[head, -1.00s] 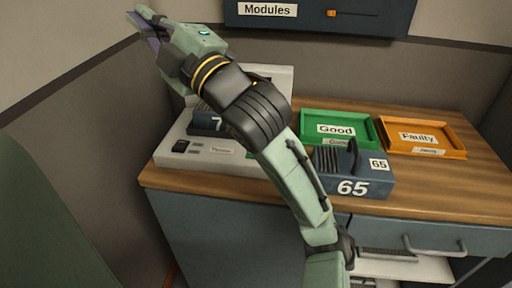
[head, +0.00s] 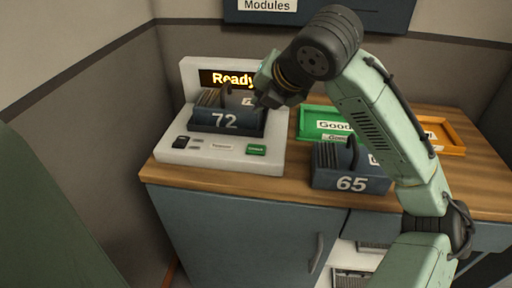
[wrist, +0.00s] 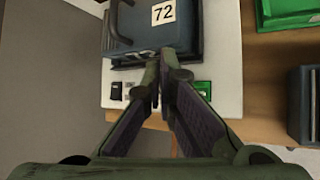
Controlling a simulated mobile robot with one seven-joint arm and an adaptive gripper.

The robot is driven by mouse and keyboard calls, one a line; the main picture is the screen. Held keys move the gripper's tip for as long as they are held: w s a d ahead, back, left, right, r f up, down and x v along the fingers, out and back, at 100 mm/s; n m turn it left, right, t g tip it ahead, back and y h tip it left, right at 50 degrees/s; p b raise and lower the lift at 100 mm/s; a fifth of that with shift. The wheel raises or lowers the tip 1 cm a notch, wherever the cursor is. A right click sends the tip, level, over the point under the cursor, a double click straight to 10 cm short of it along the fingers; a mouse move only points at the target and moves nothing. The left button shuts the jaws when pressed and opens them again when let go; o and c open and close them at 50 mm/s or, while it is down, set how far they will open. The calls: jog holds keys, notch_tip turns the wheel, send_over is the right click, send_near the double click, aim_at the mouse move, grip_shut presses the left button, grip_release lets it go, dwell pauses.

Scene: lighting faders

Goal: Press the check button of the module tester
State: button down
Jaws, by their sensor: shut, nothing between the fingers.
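The white module tester (head: 192,153) stands at the left of the wooden counter, with its display (head: 228,79) lit and reading "Ready", its end partly hidden by my arm. Module 72 (head: 225,121) sits in the tester's slot. The green check button (head: 257,149) is at the right of the tester's front panel; it also shows in the wrist view (wrist: 203,87), just right of my fingertips. My gripper (wrist: 160,66) is shut and empty, above the tester's front, pointing toward module 72 and the panel. In the head view my gripper (head: 266,97) is beside the module's right side.
A dark module 65 (head: 351,181) stands on the counter right of the tester. Behind it are a green Good tray (head: 311,124) and an orange Faulty tray (head: 455,137), partly covered by my arm. A black switch (head: 181,142) is at the panel's left.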

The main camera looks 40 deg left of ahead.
jog(key=b, duration=0.7)
send_over(259, 148)
notch_tip(259, 148, down, 8)
jog(key=shift+r, duration=0.25)
jog(key=shift+w+f, duration=0.1)
jog(key=shift+f, duration=0.5)
jog(key=shift+f, duration=0.15)
jog(key=shift+f+b, duration=0.3)
jog(key=shift+b, duration=0.05)
jog(key=shift+f, duration=0.35)
dwell(0.7)
jog(key=shift+r, duration=0.1)
jog(key=shift+r+p, duration=0.6)
jog(key=shift+r, duration=0.1)
